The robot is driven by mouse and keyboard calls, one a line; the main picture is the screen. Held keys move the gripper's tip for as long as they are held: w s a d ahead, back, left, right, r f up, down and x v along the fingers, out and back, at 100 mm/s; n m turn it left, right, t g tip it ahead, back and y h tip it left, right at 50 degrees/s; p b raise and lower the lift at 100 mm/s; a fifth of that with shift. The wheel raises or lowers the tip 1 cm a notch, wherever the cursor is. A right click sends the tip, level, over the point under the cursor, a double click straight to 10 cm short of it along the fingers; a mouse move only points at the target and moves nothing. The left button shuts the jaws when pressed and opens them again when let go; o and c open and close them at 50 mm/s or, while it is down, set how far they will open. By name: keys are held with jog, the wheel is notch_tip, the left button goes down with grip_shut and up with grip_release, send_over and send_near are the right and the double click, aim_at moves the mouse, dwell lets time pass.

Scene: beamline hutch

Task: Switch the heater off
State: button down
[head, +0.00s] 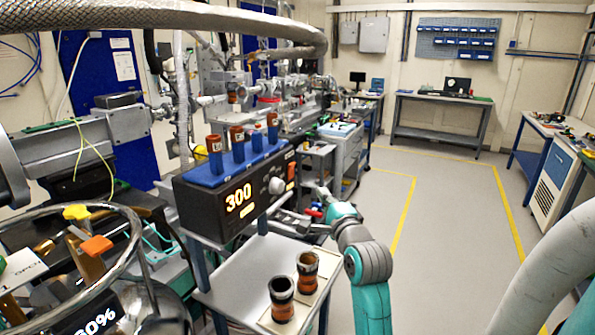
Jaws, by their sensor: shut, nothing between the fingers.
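The heater (225,205) is a dark box on a raised stand left of centre in the head view. Its front display glows orange and reads 300, with a smaller lit bar below it. A pale round knob (277,186) sits right of the display. An orange-red switch (291,171) sits at the front's right end. My gripper (312,190) is shut and empty, just right of and slightly below the switch. It looks apart from the heater, but I cannot tell the gap in depth. The fingertips are small and partly lost against the clutter behind.
Two dark-rimmed amber jars (282,298) (307,270) stand on the white cart top (240,285) below. Beamline hardware crowds the left. The grey floor (450,230) to the right is open.

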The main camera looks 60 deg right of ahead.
send_near(292, 171)
jog(key=w+d+r, duration=0.2)
jog(key=w+d, duration=0.2)
jog(key=d, duration=0.2)
jog(key=shift+w+a+f, duration=0.15)
jog(key=shift+w, duration=0.15)
jog(key=shift+w, duration=0.15)
dwell(0.4)
